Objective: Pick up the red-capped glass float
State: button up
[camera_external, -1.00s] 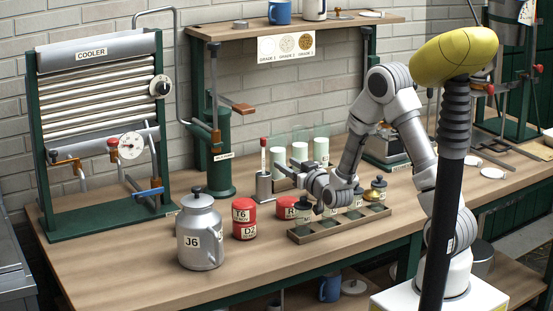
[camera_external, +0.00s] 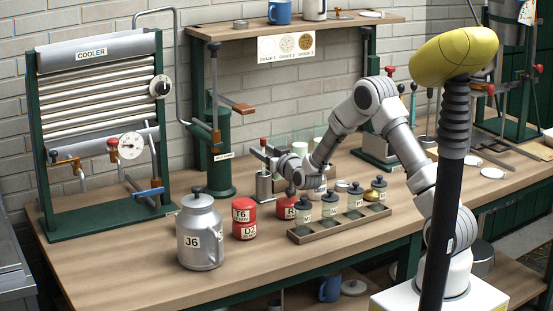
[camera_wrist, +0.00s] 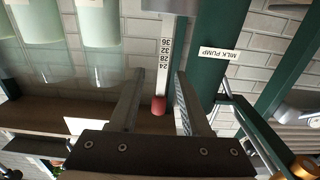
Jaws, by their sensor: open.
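The red-capped glass float stands upright in a metal cylinder (camera_external: 264,187) on the bench. Its red cap (camera_external: 264,141) shows just above my gripper (camera_external: 259,152) in the external view, where the fingers hide most of the stem. In the wrist view, the red cap (camera_wrist: 158,105) and the float's numbered scale (camera_wrist: 164,60) appear between the two fingers of my gripper (camera_wrist: 160,74). The gripper is open, with a visible gap on each side of the float. I cannot tell whether a finger touches it.
White-green glasses (camera_wrist: 98,22) stand close beside the float. The green milk pump (camera_external: 219,150) rises behind it. A rack (camera_external: 340,225) of dark-capped bottles, red tins (camera_external: 243,219) and a metal can (camera_external: 200,235) stand nearer the front.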

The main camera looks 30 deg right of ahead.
jog(key=shift+w, duration=1.55)
grip_shut()
